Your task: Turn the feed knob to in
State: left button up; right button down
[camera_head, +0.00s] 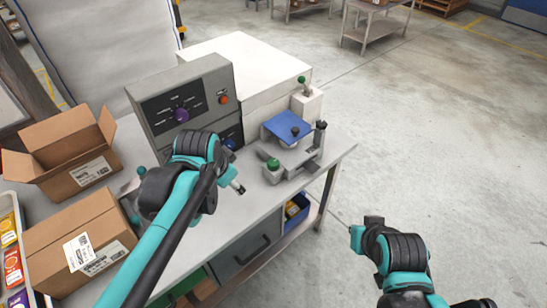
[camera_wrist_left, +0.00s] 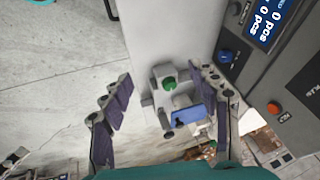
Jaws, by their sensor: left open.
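The feed knob looks to be the purple knob (camera_head: 182,115) on the dark face of the grey control box (camera_head: 165,82). Printed labels surround it, too small to read. My left gripper (camera_head: 238,187) is in front of and below the box, apart from the knob and mostly hidden by its own wrist. In the left wrist view my left gripper (camera_wrist_left: 161,75) has its fingers spread with nothing held. The purple knob is not in that view. My right arm is at the lower right of the head view, away from the bench, its fingers not clear.
A small fixture with a green knob (camera_head: 272,164) and blue plate (camera_head: 286,127) stands right of the box. The box carries an orange button (camera_head: 223,99) and, in the wrist view, a blue button (camera_wrist_left: 225,56) and display (camera_wrist_left: 268,20). Cardboard boxes (camera_head: 75,160) stand left.

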pick_arm(q)
jog(key=w+d+r+m+g+p, duration=0.1)
jog(key=w+d+m, duration=0.1)
jog(key=w+m, duration=0.35)
jog(key=m+g+p, duration=0.3)
jog(key=m+p, duration=0.1)
jog(key=m, duration=0.6)
send_over(274, 162)
jog(key=f, duration=0.8)
jog(key=shift+s+a+f, duration=0.3)
jog(key=shift+f, duration=0.1)
jog(key=shift+w+d+f+m, duration=0.15)
jog(key=shift+f+m, duration=0.1)
jog(key=shift+f, duration=0.45)
notch_tip(274, 162, down, 7)
jog(key=shift+w+d+f+b, duration=0.1)
jog(key=shift+w+b, duration=0.05)
jog(key=shift+b, duration=0.65)
jog(key=c, duration=1.2)
